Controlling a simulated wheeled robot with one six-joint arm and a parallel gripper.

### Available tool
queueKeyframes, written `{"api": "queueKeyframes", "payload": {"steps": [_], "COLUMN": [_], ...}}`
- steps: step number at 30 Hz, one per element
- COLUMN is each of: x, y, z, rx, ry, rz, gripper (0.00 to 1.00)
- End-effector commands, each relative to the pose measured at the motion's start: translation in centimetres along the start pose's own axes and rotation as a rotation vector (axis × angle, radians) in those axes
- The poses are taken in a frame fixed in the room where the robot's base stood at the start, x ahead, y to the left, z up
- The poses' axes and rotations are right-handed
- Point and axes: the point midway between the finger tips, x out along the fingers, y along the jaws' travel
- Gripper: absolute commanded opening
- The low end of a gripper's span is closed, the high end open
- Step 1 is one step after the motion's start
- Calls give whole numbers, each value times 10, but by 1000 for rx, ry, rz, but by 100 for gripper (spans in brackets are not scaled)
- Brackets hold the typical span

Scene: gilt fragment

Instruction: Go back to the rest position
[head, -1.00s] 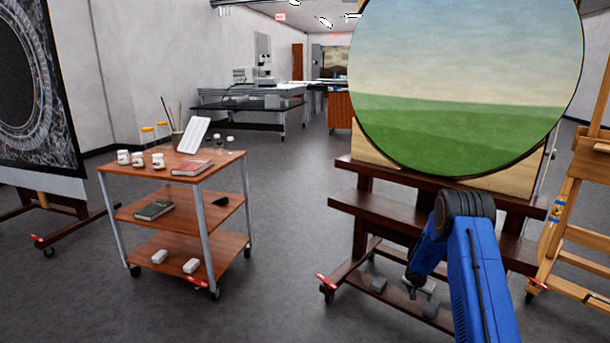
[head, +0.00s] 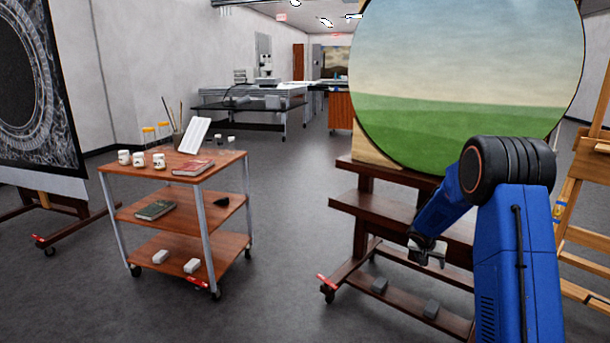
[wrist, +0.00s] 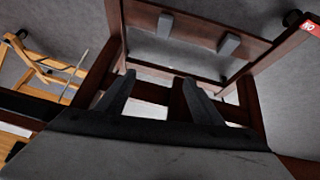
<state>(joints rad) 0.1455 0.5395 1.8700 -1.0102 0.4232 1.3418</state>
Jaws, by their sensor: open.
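My gripper (head: 428,255) hangs in front of the dark wooden easel, at the end of my blue arm, and points down. In the wrist view my gripper (wrist: 160,95) shows two dark fingers spread apart with nothing between them. Through the gap I see the floor and the lower bars of the easel. My arm bends at a dark joint to the right of the easel's middle, and the arm's lower part hides some of the easel's right side.
The dark easel (head: 370,207) holds a round landscape painting (head: 465,95). Two grey blocks (head: 379,286) lie on its base. A wooden easel (head: 580,210) stands at right. A three-shelf cart (head: 125,178) with jars and books stands at left. The floor (head: 285,240) between cart and easel is clear.

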Motion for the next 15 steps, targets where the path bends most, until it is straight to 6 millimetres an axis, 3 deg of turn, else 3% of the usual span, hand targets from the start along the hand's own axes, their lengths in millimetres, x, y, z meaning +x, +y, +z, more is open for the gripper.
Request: {"api": "queueKeyframes", "payload": {"steps": [3,15], "x": [-47,-184], "y": [13,57], "z": [-2,22], "rx": [-16,-83], "ry": [5,-11], "rz": [5,4], "gripper": [61,61]}}
